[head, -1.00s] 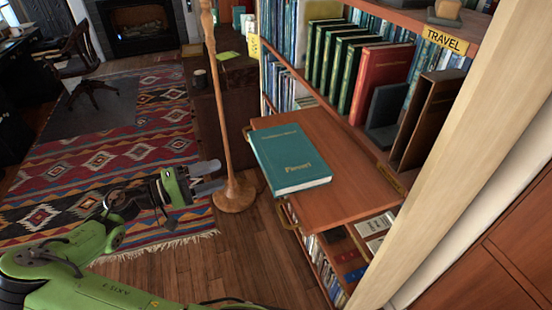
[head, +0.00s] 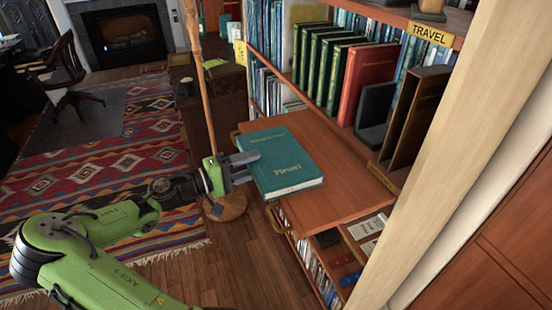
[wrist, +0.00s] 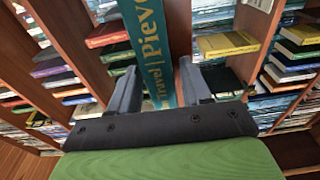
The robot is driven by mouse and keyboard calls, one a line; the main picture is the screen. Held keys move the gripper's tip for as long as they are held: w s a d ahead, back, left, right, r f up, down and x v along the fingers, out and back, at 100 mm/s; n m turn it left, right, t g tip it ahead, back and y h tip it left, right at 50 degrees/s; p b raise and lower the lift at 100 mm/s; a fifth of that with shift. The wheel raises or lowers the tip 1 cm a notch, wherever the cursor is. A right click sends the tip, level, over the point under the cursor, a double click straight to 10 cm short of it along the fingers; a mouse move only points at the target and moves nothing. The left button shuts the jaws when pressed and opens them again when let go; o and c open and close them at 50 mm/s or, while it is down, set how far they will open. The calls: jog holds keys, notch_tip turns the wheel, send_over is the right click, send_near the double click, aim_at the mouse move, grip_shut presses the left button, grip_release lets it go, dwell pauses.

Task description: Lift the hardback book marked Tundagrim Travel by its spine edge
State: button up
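A teal hardback book (head: 285,165) lies flat on a wooden pull-out board, its left edge near the board's edge. In the wrist view, the teal spine (wrist: 158,50) reads "Travel" and "Piev…", the rest cut off; I cannot read "Tundagrim". My gripper (head: 252,166) is at the book's left edge, fingers pointing toward it. In the wrist view, the open fingers (wrist: 158,72) stand on either side of the spine, with a gap on the right. I cannot tell whether either finger touches the book.
The pull-out board (head: 345,190) projects from a bookcase with a yellow TRAVEL sign (head: 430,34). Green books (head: 325,70), a red book (head: 366,85) and a dark bookend (head: 375,115) stand behind. A wooden pole on a round base (head: 225,206) stands close beside my gripper.

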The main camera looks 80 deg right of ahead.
grip_shut()
jog(key=shift+r, duration=0.15)
